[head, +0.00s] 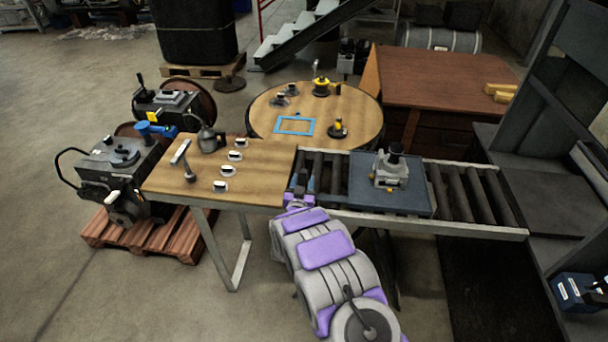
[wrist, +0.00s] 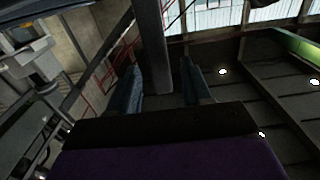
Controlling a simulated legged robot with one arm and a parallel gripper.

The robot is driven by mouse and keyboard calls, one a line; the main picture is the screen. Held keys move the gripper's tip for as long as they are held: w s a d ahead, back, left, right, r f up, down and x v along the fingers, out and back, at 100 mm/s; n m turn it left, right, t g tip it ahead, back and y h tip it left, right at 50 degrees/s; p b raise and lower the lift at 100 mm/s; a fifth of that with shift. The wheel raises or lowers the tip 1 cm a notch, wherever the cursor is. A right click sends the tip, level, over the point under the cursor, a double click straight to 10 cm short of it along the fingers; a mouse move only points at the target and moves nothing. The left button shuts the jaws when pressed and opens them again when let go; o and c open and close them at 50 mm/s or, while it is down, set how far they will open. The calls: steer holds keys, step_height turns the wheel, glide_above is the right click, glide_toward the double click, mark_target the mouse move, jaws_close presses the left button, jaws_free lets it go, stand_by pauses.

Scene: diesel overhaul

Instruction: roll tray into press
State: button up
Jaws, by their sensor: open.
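A grey machine part (head: 390,172) with a black top stands upright on the tray. The press (head: 546,100) is a tall dark frame at the right, with a flat dark bed (head: 555,200) at the conveyor's right end. My gripper (head: 301,183) is over the conveyor's left end, left of the tray and apart from it. In the wrist view my gripper (wrist: 160,88) has its fingers spread, with a dark bar showing behind the gap. The grey part shows at the left (wrist: 30,62).
A wooden table (head: 262,178) with several small parts adjoins the conveyor's left end. A round table (head: 350,105) with a blue frame (head: 294,125) stands behind. Several bare rollers lie between the tray and the press bed. A blue box (head: 580,292) is at the lower right.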

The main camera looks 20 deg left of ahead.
steer(key=shift+x, duration=2.25)
steer(key=shift+c, duration=0.5)
jaws_close()
